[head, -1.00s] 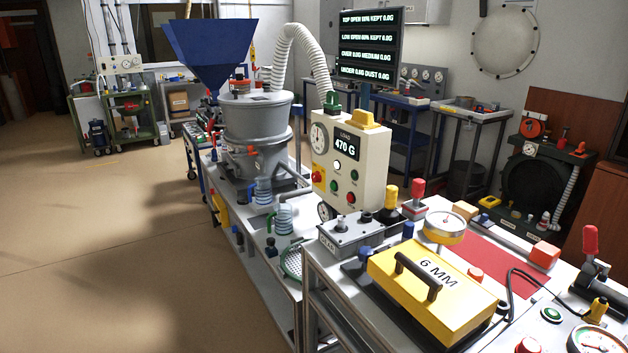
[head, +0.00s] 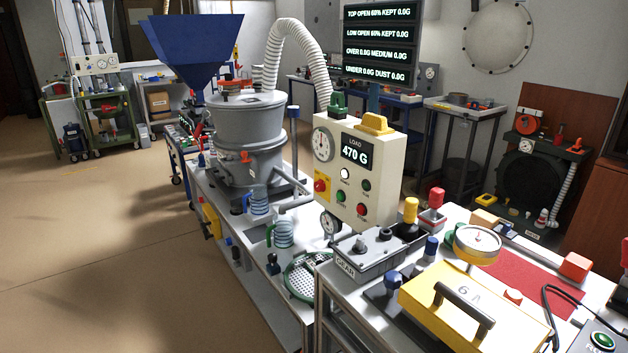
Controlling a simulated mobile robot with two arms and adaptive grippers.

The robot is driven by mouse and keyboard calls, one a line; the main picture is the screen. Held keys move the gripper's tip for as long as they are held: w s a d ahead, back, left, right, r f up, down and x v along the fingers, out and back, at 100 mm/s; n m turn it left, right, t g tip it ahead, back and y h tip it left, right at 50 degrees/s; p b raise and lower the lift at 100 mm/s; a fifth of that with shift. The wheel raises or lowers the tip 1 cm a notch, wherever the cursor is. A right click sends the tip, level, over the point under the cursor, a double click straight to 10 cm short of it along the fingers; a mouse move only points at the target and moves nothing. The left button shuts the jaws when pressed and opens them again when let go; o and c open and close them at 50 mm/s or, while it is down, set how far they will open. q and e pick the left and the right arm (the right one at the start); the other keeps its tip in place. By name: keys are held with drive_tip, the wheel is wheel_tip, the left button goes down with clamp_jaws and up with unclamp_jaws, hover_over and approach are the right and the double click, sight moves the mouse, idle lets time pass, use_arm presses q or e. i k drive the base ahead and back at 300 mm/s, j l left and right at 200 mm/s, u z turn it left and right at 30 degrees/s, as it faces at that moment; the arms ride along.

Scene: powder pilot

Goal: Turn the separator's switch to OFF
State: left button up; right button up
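The separator (head: 247,122) is a grey drum-shaped machine beside a blue hopper (head: 194,48), on a bench left of centre. A cream control box (head: 383,158) stands to its right, with a display reading LOAD 470 G, a dial gauge (head: 323,145) and several coloured buttons. A red rotary switch (head: 320,186) sits on a yellow plate at the box's lower left. Its position is too small to read. Neither of my grippers shows in the head view.
Striped jugs (head: 283,234) and a green-rimmed sieve (head: 303,278) sit on the separator's bench. Open floor (head: 90,240) lies at left.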

sight(319, 186)
drive_tip(key=i+j+z, duration=0.1)
drive_tip(key=i+j, duration=0.35)
drive_tip(key=j, duration=0.2)
drive_tip(key=i+j+z, duration=0.25)
drive_tip(key=i+j, duration=0.2)
drive_tip(key=j, duration=0.25)
drive_tip(key=i+j, duration=0.2)
drive_tip(key=j, duration=0.2)
drive_tip(key=i+j+z, duration=0.15)
drive_tip(key=j, duration=0.2)
